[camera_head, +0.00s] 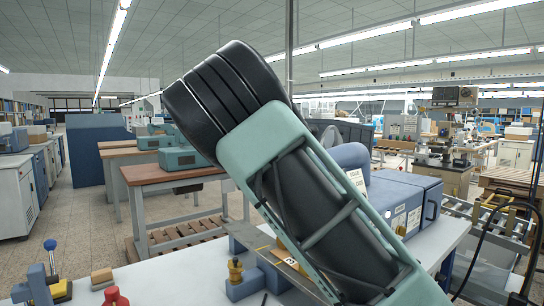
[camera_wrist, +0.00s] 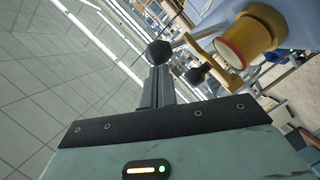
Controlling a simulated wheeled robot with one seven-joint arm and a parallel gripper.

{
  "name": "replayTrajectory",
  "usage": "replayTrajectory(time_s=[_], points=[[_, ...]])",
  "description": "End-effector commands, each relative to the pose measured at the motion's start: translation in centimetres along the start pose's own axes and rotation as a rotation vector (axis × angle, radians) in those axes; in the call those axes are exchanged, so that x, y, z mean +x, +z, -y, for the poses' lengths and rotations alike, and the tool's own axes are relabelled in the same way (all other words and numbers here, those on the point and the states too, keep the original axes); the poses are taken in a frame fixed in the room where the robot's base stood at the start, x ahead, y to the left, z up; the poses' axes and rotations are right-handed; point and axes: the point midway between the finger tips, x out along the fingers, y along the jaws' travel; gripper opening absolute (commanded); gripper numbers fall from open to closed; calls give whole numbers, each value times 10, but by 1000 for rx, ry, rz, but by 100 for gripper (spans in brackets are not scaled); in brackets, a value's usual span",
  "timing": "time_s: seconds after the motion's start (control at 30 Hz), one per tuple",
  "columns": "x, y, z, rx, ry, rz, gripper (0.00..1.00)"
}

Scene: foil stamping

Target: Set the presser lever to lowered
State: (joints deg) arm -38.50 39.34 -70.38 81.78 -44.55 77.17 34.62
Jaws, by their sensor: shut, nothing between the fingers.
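In the wrist view my gripper (camera_wrist: 158,80) is shut, its dark fingers together with nothing between them. A black faceted knob (camera_wrist: 158,52) sits right at the fingertips; I cannot tell whether they touch. A thin rod seems to join this knob to a yellow bracket on the machine. A second dark knob (camera_wrist: 196,75) shows lower right, by a yellow arm. Which knob belongs to the presser lever is unclear. In the head view the blue stamping machine (camera_head: 400,200) stands partly behind my arm, which hides my gripper and any lever there.
In the wrist view a yellow cylinder (camera_wrist: 250,38) with a red-rimmed end lies close at the upper right. In the head view the pale worktable (camera_head: 185,270) carries a blue-knobbed fixture (camera_head: 50,262), a red piece (camera_head: 115,297) and a brass-topped blue block (camera_head: 236,272).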

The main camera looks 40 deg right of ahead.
Motion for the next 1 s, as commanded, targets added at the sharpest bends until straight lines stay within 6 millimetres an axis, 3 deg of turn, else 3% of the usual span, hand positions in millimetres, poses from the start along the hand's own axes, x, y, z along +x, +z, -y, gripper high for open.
replayTrajectory(time_s=[0.03, 0.3, 1.0], points=[[2, 9, 6, 35, -15, 0, 0], [7, 22, -3, 177, -61, -1, 0], [9, 28, -9, 246, -81, 1, 0]])
